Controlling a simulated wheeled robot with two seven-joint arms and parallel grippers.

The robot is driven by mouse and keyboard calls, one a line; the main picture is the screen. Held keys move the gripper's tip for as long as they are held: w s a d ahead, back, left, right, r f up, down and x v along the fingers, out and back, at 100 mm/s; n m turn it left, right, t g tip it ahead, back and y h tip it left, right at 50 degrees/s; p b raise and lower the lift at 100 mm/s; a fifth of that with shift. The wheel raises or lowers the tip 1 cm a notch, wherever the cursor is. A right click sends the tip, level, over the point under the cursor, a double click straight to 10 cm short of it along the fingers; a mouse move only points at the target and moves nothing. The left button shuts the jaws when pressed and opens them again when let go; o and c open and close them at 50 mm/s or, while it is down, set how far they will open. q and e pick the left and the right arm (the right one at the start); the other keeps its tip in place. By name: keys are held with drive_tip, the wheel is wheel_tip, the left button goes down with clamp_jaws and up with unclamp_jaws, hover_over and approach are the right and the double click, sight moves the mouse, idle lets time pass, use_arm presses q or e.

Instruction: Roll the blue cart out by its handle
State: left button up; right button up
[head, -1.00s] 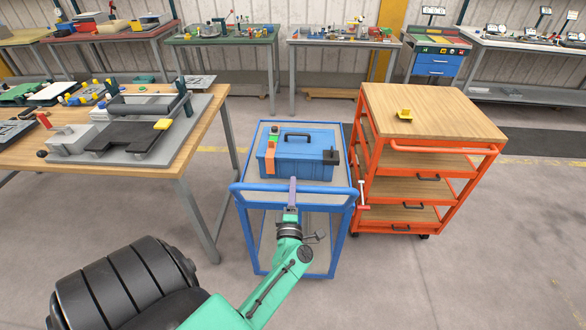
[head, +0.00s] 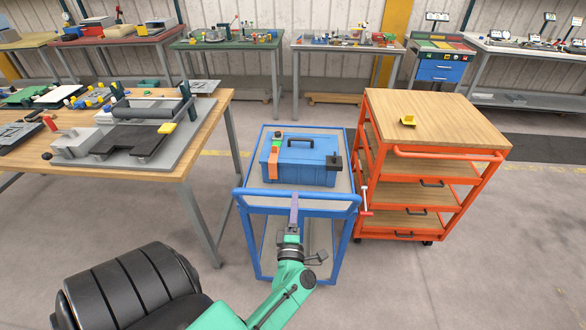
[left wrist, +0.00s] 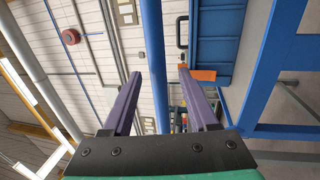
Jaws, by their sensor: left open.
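The blue cart (head: 345,236) stands between the wooden table and the orange cart. Its blue handle (head: 325,203) runs across the side nearest me. My left gripper (head: 294,196) is at the middle of this handle, with its purple fingers pointing away from me. In the left wrist view the fingers (left wrist: 159,73) are apart, and a blue bar (left wrist: 154,40) shows between them. I cannot tell whether the fingers touch it. A blue toolbox (head: 318,168) with a black handle sits on the cart's top; part of it shows in the left wrist view (left wrist: 218,50). My right gripper is out of view.
The orange cart (head: 480,190) with wooden shelves stands close on the right. The wooden table (head: 205,120) with a bending device (head: 140,130) is on the left, its leg near the blue cart. Benches line the back wall. Bare floor (head: 450,290) lies at the front right.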

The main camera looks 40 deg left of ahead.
use_arm(q)
drive_tip(key=v, duration=1)
drive_tip(key=shift+s+d, duration=0.25)
drive_tip(key=shift+s, duration=0.05)
